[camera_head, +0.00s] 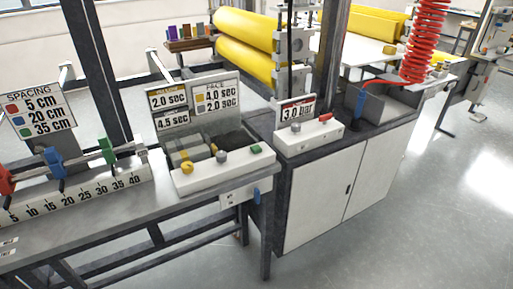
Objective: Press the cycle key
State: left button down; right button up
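No key in view carries a readable "cycle" label, so I cannot tell which control is the cycle key. A white control box (212,176) on the near bench bears a yellow knob (187,168), a grey knob (221,156) and a green key (256,149). A second white box (309,136) on the cabinet to its right bears a grey knob (296,126) and a red key or lever (326,117). Neither of my grippers shows.
The near bench (130,205) carries a spacing scale with red, blue and green clamps (57,165). Signs for pace (216,92) and spacing (40,108) stand behind. Yellow rollers (245,62) and a red coiled hose (424,40) are farther back. Grey floor (400,225) is clear at right.

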aim_at(255, 149)
jog(key=i+l+u, duration=0.2)
jog(key=i+l, duration=0.2)
jog(key=l, duration=0.25)
jog(key=i+l+u, duration=0.1)
jog(key=l, duration=0.25)
jog(key=i+l+u, duration=0.1)
jog(key=l, duration=0.25)
jog(key=i+l+u, duration=0.1)
jog(key=i+l, duration=0.15)
jog(key=i+l+u, duration=0.1)
jog(key=l, duration=0.4)
jog(key=i+l+u, duration=0.1)
jog(key=l, duration=0.3)
jog(key=i, duration=0.1)
